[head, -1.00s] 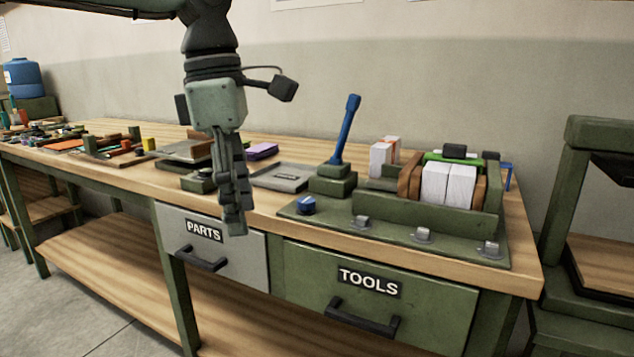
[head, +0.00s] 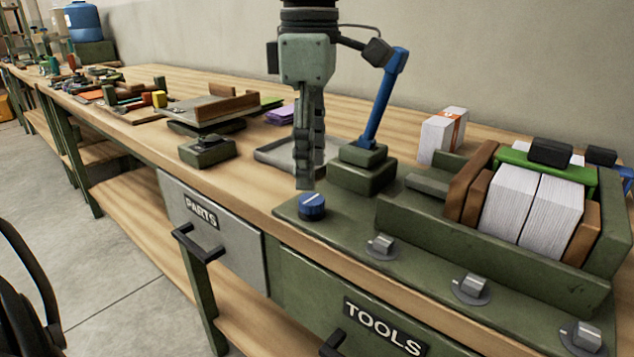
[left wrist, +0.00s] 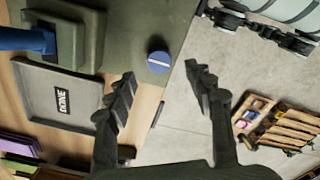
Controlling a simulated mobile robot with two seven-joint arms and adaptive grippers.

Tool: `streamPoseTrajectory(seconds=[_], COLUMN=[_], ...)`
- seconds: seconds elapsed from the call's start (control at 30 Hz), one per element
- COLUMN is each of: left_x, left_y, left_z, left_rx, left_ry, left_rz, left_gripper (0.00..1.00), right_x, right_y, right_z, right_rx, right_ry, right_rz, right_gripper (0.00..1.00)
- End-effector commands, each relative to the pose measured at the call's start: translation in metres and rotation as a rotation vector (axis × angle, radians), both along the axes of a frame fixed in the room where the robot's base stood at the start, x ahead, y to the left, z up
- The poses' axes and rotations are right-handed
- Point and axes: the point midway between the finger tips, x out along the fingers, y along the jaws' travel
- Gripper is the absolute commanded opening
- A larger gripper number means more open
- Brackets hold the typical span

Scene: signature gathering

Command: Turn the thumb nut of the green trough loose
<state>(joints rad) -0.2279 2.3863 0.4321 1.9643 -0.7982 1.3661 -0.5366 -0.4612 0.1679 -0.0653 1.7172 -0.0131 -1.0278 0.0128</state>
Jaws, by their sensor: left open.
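The green trough (head: 480,252) sits on a green base plate at the right of the bench and holds two thick white paper blocks (head: 525,205) between brown boards. A round blue knob with a white line on top, which looks like the thumb nut (head: 312,206), sits at the plate's left end; it also shows in the left wrist view (left wrist: 158,62). My left gripper (head: 304,184) points down just above and behind the knob in the head view. Its fingers are apart and empty in the left wrist view (left wrist: 162,80), with the knob beyond the tips. My right gripper is out of view.
A blue lever (head: 384,98) on a green block rises close right of my left gripper. A grey tray (head: 268,155) lies behind, marked DONE in the wrist view. A small scale-like stand (head: 207,150) is at left.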

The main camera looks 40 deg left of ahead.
Motion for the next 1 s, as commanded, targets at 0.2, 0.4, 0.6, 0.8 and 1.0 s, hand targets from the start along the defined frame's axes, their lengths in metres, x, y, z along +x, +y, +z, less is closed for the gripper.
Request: streamPoseTrajectory(seconds=[0.2,0.4,0.6,0.8,1.0], left_x=[0.000,0.000,0.000,0.000,0.000], left_y=[0.000,0.000,0.000,0.000,0.000], left_z=[-0.034,-0.047,-0.047,-0.047,-0.047], left_rx=[0.000,0.000,0.000,0.000,-0.001], left_ry=[0.002,0.001,0.000,0.000,0.000], left_rz=[0.000,0.001,0.001,0.001,0.001], left_gripper=[0.53,0.53,0.53,0.33,0.08], right_x=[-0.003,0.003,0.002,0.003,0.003], right_y=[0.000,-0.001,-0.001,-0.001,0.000], right_z=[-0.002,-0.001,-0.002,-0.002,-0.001], right_rx=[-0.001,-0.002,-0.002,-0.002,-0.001], right_ry=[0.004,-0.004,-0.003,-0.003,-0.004], right_rz=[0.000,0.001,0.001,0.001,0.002], right_gripper=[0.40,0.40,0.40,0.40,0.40])
